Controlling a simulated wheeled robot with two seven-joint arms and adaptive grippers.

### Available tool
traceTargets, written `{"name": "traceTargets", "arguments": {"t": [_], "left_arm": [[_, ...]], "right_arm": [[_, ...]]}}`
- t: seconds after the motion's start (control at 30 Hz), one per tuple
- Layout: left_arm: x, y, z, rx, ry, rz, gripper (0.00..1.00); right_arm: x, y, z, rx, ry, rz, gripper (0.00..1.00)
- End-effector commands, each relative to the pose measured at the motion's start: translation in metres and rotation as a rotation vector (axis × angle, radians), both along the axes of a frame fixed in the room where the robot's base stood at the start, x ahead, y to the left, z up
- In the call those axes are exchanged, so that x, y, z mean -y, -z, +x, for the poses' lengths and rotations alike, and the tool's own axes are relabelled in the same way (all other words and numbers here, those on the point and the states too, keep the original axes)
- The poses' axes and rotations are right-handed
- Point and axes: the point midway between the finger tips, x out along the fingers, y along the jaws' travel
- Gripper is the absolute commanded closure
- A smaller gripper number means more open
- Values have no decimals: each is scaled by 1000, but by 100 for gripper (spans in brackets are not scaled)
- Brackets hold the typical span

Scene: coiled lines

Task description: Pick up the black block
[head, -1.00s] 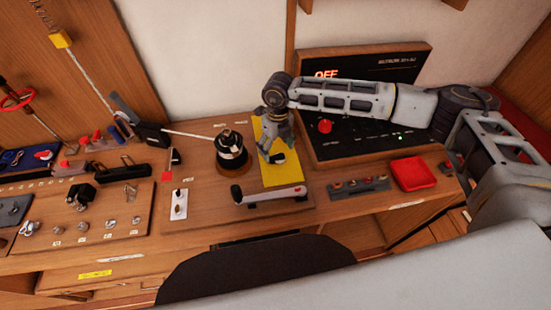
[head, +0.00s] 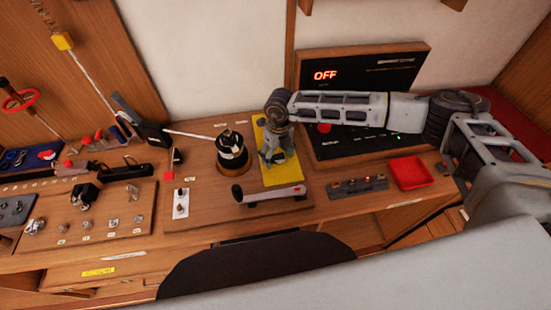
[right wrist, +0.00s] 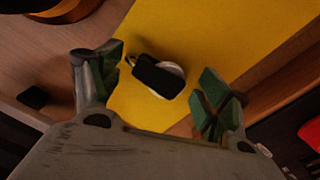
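The black block (right wrist: 157,76) lies on the yellow mat (right wrist: 190,30) in the right wrist view, with a white rounded piece showing at its edge. In the head view the yellow mat (head: 293,172) shows, but my right gripper (head: 277,152) covers the block. In the right wrist view my right gripper (right wrist: 163,72) is open. Its green-padded fingers stand on either side of the block with gaps to both sides. I cannot tell how high the fingertips are above the mat. My left gripper is not in view.
A black-and-white winch drum (head: 232,150) stands close left of the mat. A white tube (head: 268,193) lies in front of it. A dark panel reading OFF (head: 325,75) stands behind right. A red tray (head: 411,173) and a switch strip (head: 358,187) sit to the right.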

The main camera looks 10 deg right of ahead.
Motion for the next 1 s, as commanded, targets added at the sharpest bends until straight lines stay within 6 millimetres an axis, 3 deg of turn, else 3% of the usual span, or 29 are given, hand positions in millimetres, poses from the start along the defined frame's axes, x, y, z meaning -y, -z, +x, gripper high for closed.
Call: {"name": "traceTargets", "arguments": {"t": [0.07,0.5,0.8,0.83,0.87,1.0], "left_arm": [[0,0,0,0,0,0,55],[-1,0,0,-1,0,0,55],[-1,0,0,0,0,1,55],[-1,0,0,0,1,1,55],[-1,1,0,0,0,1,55],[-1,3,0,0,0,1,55]], "right_arm": [[0,0,0,0,0,0,36],[1,1,0,-1,1,-2,92],[1,0,0,-1,1,-3,92],[1,0,0,-1,1,-3,93],[1,-1,0,-1,1,-3,100],[1,-8,0,-1,1,-1,100]]}}
